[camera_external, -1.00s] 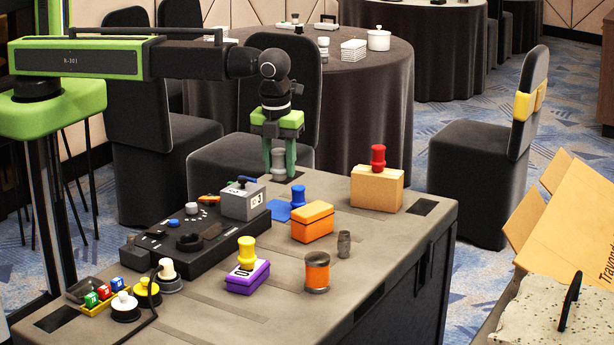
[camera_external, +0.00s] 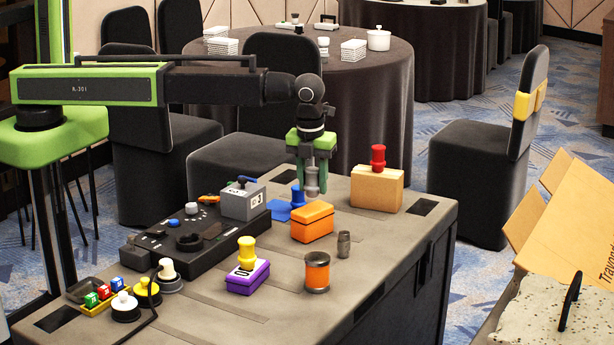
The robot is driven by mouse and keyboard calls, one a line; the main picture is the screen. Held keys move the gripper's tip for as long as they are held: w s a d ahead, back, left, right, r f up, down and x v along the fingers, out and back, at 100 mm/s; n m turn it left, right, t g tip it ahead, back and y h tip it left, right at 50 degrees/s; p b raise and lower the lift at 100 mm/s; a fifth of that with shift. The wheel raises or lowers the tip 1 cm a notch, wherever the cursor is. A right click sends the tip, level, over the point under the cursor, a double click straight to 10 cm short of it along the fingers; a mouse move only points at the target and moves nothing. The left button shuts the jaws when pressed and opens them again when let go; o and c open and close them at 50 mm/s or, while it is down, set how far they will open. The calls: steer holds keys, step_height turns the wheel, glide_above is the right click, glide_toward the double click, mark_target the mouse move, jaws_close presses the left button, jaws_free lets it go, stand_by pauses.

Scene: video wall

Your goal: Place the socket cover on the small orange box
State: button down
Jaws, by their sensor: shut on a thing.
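My gripper (camera_external: 314,178) has green fingers pointing down and is shut on a small grey cylindrical piece with a flared lower end. This piece, which I take to be the socket cover (camera_external: 312,183), is held upright. It appears above and slightly behind the small orange box (camera_external: 313,221), apart from its top. The box rests on the grey worktop with its darker orange lid facing up, and nothing sits on it. The fingers partly hide the grey piece.
A blue knob (camera_external: 298,196) stands just behind the box. A cardboard-coloured box (camera_external: 376,188) with a red knob is to the right. A small dark grey piece (camera_external: 344,244), an orange cylinder (camera_external: 317,272) and a purple box (camera_external: 247,279) stand in front. A black device (camera_external: 190,242) is left.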

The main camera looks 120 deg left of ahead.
mark_target(313, 193)
step_height(313, 193, down, 3)
steer(key=shift+f+b, duration=0.2)
steer(key=shift+b, duration=0.85)
steer(key=shift+r, duration=0.25)
steer(key=shift+f, duration=0.25)
steer(key=c, duration=0.9)
jaws_free()
steer(key=shift+r, duration=0.1)
steer(key=r+p, duration=0.4)
steer(key=d+r+p, duration=0.1)
steer(key=r+p, duration=0.7)
steer(key=shift+w+d+r+p, duration=0.15)
steer(key=shift+d+r+p, duration=0.1)
steer(key=shift+p, duration=0.1)
steer(key=shift+f, duration=0.1)
